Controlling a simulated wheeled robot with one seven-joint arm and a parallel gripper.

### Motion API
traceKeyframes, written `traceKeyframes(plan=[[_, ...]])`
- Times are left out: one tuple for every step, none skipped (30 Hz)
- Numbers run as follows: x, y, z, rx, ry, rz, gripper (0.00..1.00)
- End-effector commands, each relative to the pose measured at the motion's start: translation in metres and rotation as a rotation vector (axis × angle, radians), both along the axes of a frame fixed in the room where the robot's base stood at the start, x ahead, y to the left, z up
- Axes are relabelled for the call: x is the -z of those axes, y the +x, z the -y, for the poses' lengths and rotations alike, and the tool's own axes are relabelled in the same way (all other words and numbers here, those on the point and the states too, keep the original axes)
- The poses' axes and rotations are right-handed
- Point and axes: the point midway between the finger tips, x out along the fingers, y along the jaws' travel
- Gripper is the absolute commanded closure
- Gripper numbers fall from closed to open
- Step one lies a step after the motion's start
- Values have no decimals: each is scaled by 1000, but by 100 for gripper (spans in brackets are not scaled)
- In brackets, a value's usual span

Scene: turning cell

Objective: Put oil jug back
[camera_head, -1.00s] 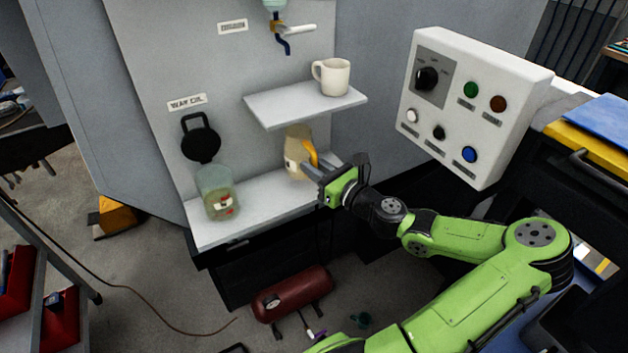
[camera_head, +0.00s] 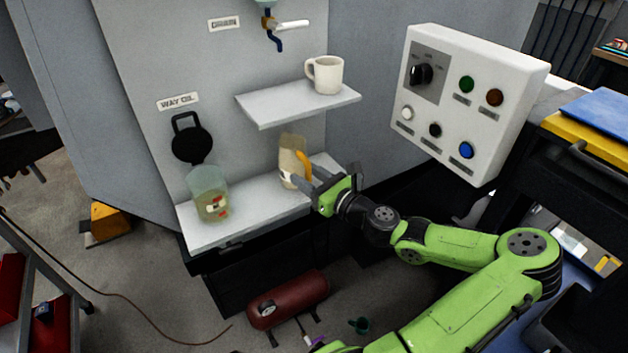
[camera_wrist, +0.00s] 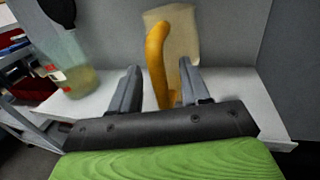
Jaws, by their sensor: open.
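The oil jug (camera_head: 291,160) is a beige jug with a yellow-orange handle. It stands upright on the lower white shelf (camera_head: 245,212), under the upper shelf. In the wrist view its body (camera_wrist: 183,40) is behind the handle (camera_wrist: 157,62), which faces my gripper. My gripper (camera_head: 302,184) is at the jug's right front side, open. In the wrist view its two fingers (camera_wrist: 157,90) stand on either side of the lower handle, with gaps visible. Whether the fingertips touch the jug is unclear.
A clear container with yellowish liquid (camera_head: 208,196) stands left on the same shelf, below a black lid (camera_head: 191,140) and a "WAY OIL" label (camera_head: 178,101). A white mug (camera_head: 325,75) sits on the upper shelf (camera_head: 298,103). A control box (camera_head: 470,105) is at right.

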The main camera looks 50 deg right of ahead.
Motion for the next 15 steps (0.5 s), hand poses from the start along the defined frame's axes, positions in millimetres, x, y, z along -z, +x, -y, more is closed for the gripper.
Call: traceKeyframes(plan=[[-2,-4,1,2,-1,0,54],[-2,-8,1,3,1,-2,54],[-2,-16,1,4,1,-2,54],[-3,-23,1,5,1,-2,54],[-3,-32,0,6,3,-2,54],[-3,-43,1,7,1,-2,54],[-3,-52,0,7,3,-2,54],[-4,-60,0,7,2,-2,54],[-4,-71,-1,8,3,-1,54],[-4,-79,-1,8,2,-2,54],[-3,-86,-1,7,2,-2,54],[-4,-95,-2,6,2,0,54],[-3,-101,-2,6,1,-1,54],[-3,-106,-2,5,0,-1,54],[-3,-111,-3,3,0,-1,54]])
